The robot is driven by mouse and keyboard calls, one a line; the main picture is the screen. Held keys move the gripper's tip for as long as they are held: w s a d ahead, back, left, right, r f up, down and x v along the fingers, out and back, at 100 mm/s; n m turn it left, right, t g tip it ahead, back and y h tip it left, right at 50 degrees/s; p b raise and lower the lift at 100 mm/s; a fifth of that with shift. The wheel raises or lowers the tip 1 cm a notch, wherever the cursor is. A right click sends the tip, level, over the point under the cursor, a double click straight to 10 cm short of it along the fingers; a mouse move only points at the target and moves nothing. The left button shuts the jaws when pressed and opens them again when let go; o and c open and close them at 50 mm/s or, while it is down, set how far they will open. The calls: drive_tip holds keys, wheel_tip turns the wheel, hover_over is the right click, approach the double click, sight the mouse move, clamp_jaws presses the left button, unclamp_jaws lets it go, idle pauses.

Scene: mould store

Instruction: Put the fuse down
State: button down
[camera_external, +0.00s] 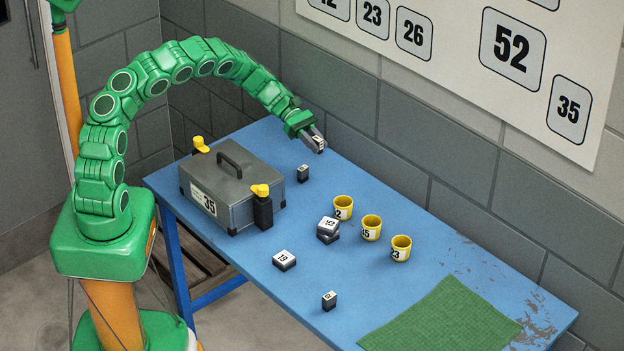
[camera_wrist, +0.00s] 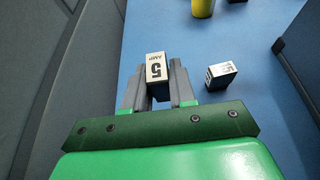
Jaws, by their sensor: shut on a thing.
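My gripper (camera_external: 312,136) is shut on a small fuse (camera_external: 319,143) and holds it above the table's back edge, near the wall. In the wrist view the fuse (camera_wrist: 155,68) sits between the two grey fingers of my gripper (camera_wrist: 157,80). Another small dark fuse with a white label (camera_external: 303,173) stands on the blue table (camera_external: 385,270) below my gripper. It also shows in the wrist view (camera_wrist: 221,74), right of the held fuse and apart from it.
A grey case (camera_external: 225,180) marked 35, with yellow-topped latches, stands left. Yellow cups (camera_external: 343,207) form a row mid-table. Stacked blocks (camera_external: 328,229), a block (camera_external: 284,260) and an upright fuse (camera_external: 329,300) stand nearby. A green mat (camera_external: 445,322) lies front right. The wall (camera_external: 400,140) is close behind.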

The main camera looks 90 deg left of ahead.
sight(321, 164)
drive_tip(key=shift+w+a+f, duration=0.35)
drive_tip(key=shift+w+f, duration=0.25)
drive_tip(key=shift+f, duration=0.25)
drive_tip(key=shift+w+a+f, duration=0.2)
drive_tip(key=shift+w+f, duration=0.1)
drive_tip(key=shift+f, duration=1.55)
drive_tip(key=shift+f, duration=0.1)
drive_tip(key=c, duration=0.9)
unclamp_jaws()
